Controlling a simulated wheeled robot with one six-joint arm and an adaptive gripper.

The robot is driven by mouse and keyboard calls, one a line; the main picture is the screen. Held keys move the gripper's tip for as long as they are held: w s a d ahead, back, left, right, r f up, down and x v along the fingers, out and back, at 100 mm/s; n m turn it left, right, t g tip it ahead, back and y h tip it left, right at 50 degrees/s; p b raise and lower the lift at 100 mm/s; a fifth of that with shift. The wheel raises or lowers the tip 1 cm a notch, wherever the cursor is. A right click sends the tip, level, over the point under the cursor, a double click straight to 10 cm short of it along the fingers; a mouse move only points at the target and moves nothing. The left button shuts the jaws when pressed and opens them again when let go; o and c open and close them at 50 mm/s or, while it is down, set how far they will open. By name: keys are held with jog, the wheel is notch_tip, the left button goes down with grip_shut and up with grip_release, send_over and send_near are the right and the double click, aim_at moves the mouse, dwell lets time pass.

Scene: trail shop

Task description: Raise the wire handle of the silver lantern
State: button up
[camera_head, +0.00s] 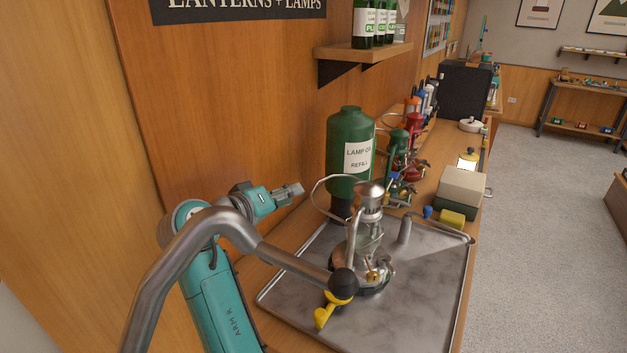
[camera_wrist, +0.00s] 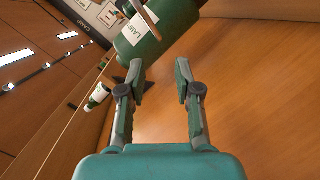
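The silver lantern (camera_head: 368,245), with a glass middle and a metal cap, stands upright on a metal tray (camera_head: 425,285). Its thin wire handle (camera_head: 314,190) shows as a loop leaning out to the left of the lantern's top, in front of the green tank. My gripper (camera_head: 291,190) is left of this loop, apparently a short gap away, and points toward it. In the wrist view my gripper (camera_wrist: 160,78) has its two fingers apart with nothing between them. A pale bar (camera_wrist: 149,12) crosses the top there; I cannot tell if it is the handle.
A green lamp oil tank (camera_head: 345,135) stands behind the lantern, close to my gripper. A thick grey pipe (camera_head: 290,262) with a black ball end crosses the foreground. A yellow lever (camera_head: 323,316) is at the lantern's front. Red and green lanterns (camera_head: 400,150) and a box (camera_head: 460,190) stand behind.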

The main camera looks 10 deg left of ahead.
aim_at(316, 185)
jog(key=x, duration=1.1)
jog(key=shift+w+a+r, duration=0.1)
jog(key=shift+a+r, duration=0.05)
grip_shut()
